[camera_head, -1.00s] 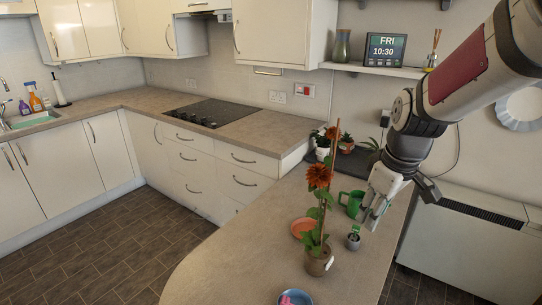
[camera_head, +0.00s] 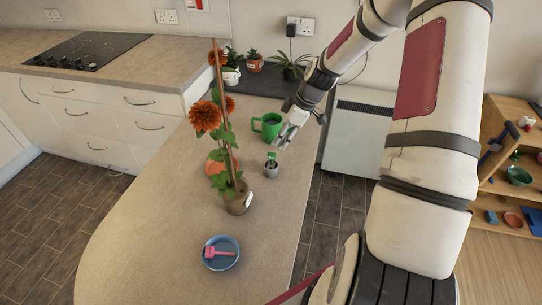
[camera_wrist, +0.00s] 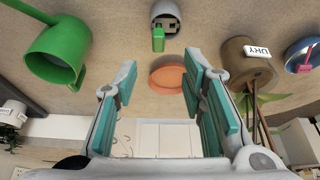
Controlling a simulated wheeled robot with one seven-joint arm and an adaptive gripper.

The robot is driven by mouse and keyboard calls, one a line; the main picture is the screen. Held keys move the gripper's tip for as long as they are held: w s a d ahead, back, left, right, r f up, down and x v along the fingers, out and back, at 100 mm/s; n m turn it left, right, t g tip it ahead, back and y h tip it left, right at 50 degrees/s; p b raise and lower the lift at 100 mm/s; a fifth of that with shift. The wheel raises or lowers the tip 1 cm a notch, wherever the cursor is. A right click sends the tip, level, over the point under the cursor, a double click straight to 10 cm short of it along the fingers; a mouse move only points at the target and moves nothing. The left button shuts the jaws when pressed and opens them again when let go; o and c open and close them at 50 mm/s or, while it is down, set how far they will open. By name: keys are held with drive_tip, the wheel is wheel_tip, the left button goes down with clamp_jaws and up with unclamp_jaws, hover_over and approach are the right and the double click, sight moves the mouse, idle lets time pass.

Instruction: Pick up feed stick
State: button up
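A small grey pot (camera_head: 271,172) stands on the counter, with a short green piece, apparently the feed stick (camera_head: 271,157), sticking up from it. My gripper (camera_head: 283,140) is just above and beside the pot in the head view. In the wrist view my gripper (camera_wrist: 159,78) is open, with its teal-padded fingers apart and nothing between them. The stick lies beyond the fingertips, roughly in line with the gap.
A green watering can or mug (camera_head: 268,127) stands close behind the pot. A potted orange flower (camera_head: 238,197) with a tall cane is to the left, near an orange saucer (camera_head: 214,168). A blue bowl (camera_head: 221,262) with a pink tool is nearer.

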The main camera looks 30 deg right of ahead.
sight(272, 153)
drive_tip(key=x, duration=1)
drive_tip(key=shift+d+f, duration=0.2)
drive_tip(key=c, duration=0.9)
